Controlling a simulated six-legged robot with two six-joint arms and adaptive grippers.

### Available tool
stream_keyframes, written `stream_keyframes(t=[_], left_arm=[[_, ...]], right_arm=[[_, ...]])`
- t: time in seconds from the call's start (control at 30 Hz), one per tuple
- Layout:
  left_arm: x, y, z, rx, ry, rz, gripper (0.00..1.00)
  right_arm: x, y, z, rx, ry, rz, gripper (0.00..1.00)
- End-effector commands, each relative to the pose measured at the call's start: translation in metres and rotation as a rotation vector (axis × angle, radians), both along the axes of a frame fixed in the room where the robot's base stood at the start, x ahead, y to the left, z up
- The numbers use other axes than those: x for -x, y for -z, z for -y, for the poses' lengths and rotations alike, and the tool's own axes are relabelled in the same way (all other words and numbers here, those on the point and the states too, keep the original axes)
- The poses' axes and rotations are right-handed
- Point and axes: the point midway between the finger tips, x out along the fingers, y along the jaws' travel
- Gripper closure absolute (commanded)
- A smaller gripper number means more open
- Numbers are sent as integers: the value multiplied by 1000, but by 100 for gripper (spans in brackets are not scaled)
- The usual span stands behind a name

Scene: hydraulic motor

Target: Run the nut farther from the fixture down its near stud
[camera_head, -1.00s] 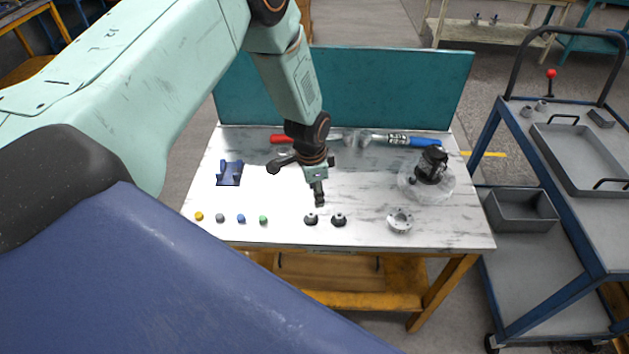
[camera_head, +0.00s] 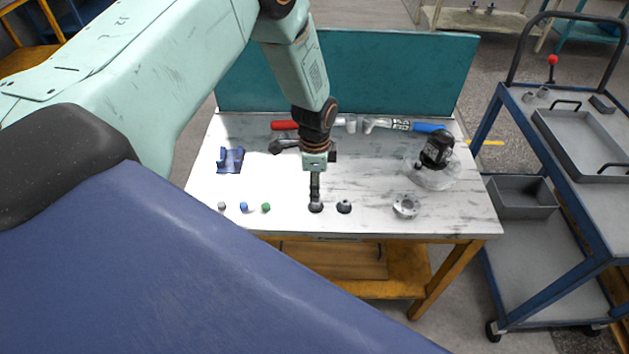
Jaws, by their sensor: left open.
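Two small dark flanged pieces stand side by side near the table's front edge: a left one (camera_head: 316,208) and a right one (camera_head: 344,206). They are too small to tell nut from stud. My left gripper (camera_head: 316,201) points down with its fingertips at the top of the left piece, partly covering it. Its jaws are open, though the finger gap is hard to see. A blue bracket-like fixture (camera_head: 230,161) is at the left of the table, so the right piece is farther from it. My right gripper is out of view.
A grey flanged ring (camera_head: 405,206) and a dark motor part (camera_head: 436,150) on a clear disc are at the right. Small grey, blue and green pieces (camera_head: 244,207) line the front left. Tools (camera_head: 375,125) lie along the back by a teal panel (camera_head: 400,75).

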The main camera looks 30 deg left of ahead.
Motion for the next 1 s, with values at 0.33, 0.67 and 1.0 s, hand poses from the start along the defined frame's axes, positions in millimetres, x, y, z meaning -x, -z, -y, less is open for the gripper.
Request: stream_keyframes(t=[0.33,0.67,1.0], left_arm=[[0,41,-2,0,1,0,57],[-1,60,-2,-1,1,1,57],[0,59,-2,-1,1,1,57]], right_arm=[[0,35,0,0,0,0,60],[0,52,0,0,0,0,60],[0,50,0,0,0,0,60]])
